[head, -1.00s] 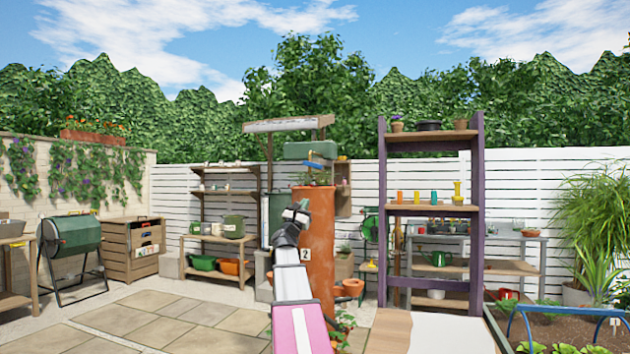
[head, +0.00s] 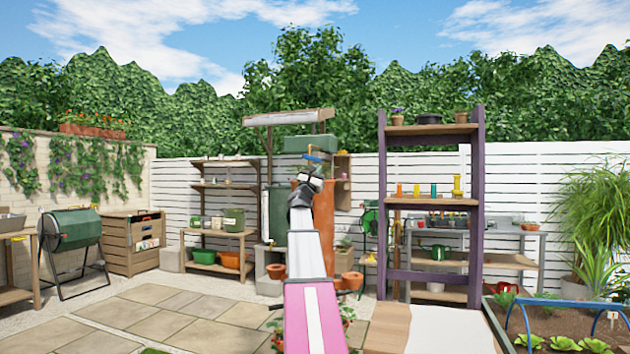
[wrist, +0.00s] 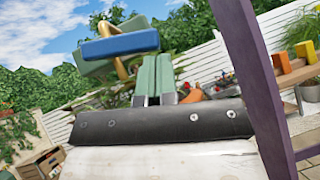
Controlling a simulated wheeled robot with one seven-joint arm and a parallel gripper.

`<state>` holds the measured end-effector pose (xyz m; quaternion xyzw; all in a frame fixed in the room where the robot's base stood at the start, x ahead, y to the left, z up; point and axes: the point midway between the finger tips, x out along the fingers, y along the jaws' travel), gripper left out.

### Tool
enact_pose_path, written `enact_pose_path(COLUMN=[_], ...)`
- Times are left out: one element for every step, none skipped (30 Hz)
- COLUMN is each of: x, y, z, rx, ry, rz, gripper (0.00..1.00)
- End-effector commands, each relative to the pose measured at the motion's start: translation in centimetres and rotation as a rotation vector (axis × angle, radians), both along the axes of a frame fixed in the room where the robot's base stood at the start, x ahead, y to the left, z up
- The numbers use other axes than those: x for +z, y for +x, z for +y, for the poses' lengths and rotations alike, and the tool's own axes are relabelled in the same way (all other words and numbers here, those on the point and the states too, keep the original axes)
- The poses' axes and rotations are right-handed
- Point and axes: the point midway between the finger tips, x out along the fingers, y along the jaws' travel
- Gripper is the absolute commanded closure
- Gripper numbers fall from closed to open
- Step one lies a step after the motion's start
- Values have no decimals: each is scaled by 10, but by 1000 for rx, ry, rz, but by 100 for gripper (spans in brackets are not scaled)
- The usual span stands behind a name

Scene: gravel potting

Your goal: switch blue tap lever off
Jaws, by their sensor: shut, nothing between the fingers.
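The blue tap lever (wrist: 120,45) shows large at the upper left of the wrist view, on a brass-yellow tap (wrist: 124,68). In the head view the blue lever (head: 314,159) is small, just above my gripper (head: 313,178). In the wrist view the green fingers of my gripper (wrist: 155,78) are together and empty, pointing up just right of and below the lever. I cannot tell whether they touch the tap.
A green tank (head: 311,144) sits high behind the tap. A purple-posted shelf (head: 477,215) stands to the right; one post (wrist: 250,70) is close on the right of the wrist view. Paving (head: 190,315) lies open at the left.

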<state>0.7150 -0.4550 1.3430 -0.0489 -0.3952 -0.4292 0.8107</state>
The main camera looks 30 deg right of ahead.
Motion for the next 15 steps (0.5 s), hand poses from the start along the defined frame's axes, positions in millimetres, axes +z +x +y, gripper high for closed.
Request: enact_pose_path(x=[3,4,5,5,5,5,5,5,5,5,5,5,5,6,8], y=[0,-1,-1,-1,-1,-1,-1,-1,-1,-1,-1,-1,-1,-2,-3], z=[0,0,-1,-1,-1,-1,-1,-1,-1,-1,-1,-1,-1,-1,-2], rx=[0,0,0,0,0,0,0,0,0,0,0,0,0,0,0], ry=[-1,-1,-1,0,0,0,0,0,0,0,0,0,0,0,-1], rz=[-1,-1,-1,0,0,0,0,0,0,0,0,0,0,0,-1], gripper=[100,100,100,100,100,100,100,100,100,100,100,100,100,100,100])
